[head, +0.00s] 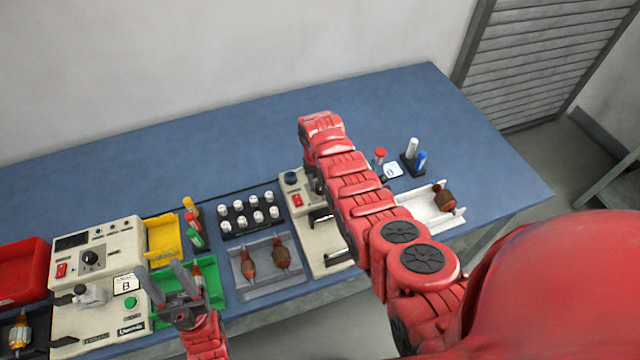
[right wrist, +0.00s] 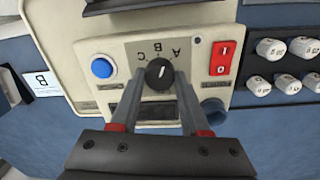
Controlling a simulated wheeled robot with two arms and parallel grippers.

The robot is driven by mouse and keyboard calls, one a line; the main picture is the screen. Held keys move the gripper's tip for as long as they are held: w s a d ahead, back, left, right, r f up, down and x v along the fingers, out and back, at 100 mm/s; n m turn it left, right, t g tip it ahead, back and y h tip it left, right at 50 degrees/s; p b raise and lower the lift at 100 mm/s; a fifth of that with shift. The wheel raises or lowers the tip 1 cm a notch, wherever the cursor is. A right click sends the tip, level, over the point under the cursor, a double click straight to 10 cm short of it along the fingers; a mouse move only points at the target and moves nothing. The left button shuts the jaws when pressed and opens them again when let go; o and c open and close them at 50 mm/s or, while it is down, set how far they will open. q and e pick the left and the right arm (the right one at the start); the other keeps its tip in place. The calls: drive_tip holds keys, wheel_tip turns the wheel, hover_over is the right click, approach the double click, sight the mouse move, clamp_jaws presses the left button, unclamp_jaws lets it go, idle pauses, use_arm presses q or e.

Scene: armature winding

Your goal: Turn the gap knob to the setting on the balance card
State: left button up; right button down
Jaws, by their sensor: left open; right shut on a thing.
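The gap knob (right wrist: 159,73) is a black round knob with a pale pointer mark on the beige machine's panel, under printed letters A, B and C that appear upside down in the right wrist view. My right gripper (right wrist: 160,78) is shut on the knob, one finger on each side. The pointer lies near the B–A side; its exact setting is hard to tell. In the head view my right arm hides the knob. My left gripper (head: 160,270) is open and empty above the green tray (head: 212,292).
The panel also has a blue button (right wrist: 103,67) and a red switch (right wrist: 222,58). White-capped pieces (head: 250,211) and a grey tray (head: 238,280) with two armatures stand left of the machine. A white tray (head: 418,206) is to the right. The table's back is clear.

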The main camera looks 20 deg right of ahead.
drive_tip(key=shift+n+b, duration=0.85)
drive_tip(key=shift+n, duration=1.25)
drive_tip(key=shift+c, duration=1.9)
unclamp_jaws()
